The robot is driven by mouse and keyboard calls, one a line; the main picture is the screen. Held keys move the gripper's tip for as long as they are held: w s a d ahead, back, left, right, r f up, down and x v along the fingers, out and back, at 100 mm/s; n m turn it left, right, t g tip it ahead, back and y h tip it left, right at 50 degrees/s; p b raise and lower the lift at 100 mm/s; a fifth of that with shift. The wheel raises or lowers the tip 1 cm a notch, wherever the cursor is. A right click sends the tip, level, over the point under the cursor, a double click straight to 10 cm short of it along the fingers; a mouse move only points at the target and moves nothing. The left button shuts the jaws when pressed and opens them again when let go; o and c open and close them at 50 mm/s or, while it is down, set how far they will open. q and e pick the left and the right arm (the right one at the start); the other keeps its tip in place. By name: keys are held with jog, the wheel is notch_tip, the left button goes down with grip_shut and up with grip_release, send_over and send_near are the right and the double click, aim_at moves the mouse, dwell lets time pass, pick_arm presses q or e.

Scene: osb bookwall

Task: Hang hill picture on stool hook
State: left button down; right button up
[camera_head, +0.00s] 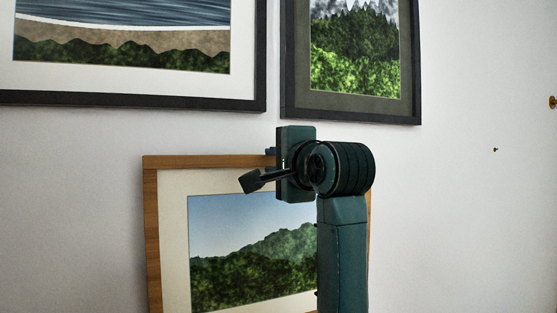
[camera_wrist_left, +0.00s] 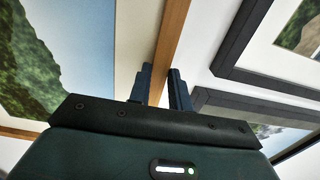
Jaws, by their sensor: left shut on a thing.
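The hill picture (camera_head: 252,250) shows green hills under a blue sky, with a cream mat and a light wooden frame. It is upright in the head view, low in the middle, partly hidden by my arm. My left gripper (camera_head: 271,151) is at its top edge, shut on the wooden frame. In the left wrist view the two fingers of the gripper (camera_wrist_left: 162,82) straddle the frame bar of the hill picture (camera_wrist_left: 170,42). A small dark hook or nail (camera_head: 495,150) sticks out of the bare wall at right. I cannot tell whether it is the stool hook.
A black-framed beach picture (camera_head: 120,55) hangs at upper left. A black-framed forest picture (camera_head: 355,60) hangs at upper middle, just above my gripper. A brass-coloured fitting (camera_head: 552,102) is at the right edge. The wall (camera_head: 460,230) at right is otherwise clear.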

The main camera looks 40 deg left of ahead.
aim_at(270, 162)
pick_arm(q)
jog(key=shift+x, duration=1.7)
jog(key=shift+f+b, duration=0.3)
jog(key=shift+f, duration=0.25)
